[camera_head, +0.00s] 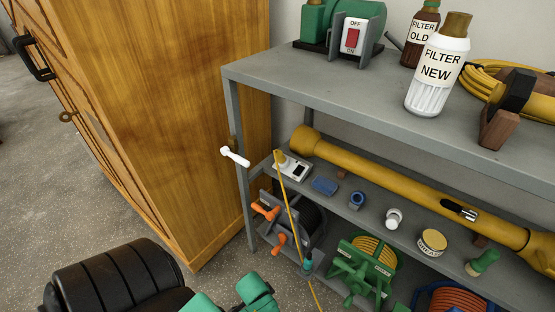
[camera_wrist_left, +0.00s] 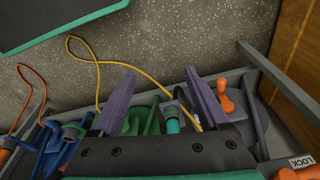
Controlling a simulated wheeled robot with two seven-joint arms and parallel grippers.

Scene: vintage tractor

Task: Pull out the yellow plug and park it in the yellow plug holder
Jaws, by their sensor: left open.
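My left gripper (camera_wrist_left: 161,74) is open in the left wrist view, its two purple fingers apart with nothing clearly between the tips. A yellow cord (camera_wrist_left: 155,79) loops across the floor beyond them, one end reaching down beside the right finger. In the head view the yellow cord (camera_head: 291,208) runs from the shelf's front edge near a white device (camera_head: 292,167) down past the lower reels. I cannot make out the yellow plug itself or the yellow holder clearly. A green reel (camera_head: 362,268) with yellow cord stands on the lower shelf. My right gripper is not in view.
The grey shelf unit (camera_head: 340,97) holds bottles on top and a long yellow shaft (camera_head: 400,187) below. A black reel with orange handles (camera_head: 268,210) stands beside the green reel. A wooden cabinet (camera_head: 190,110) stands at left. Speckled floor (camera_wrist_left: 200,40) lies open in front.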

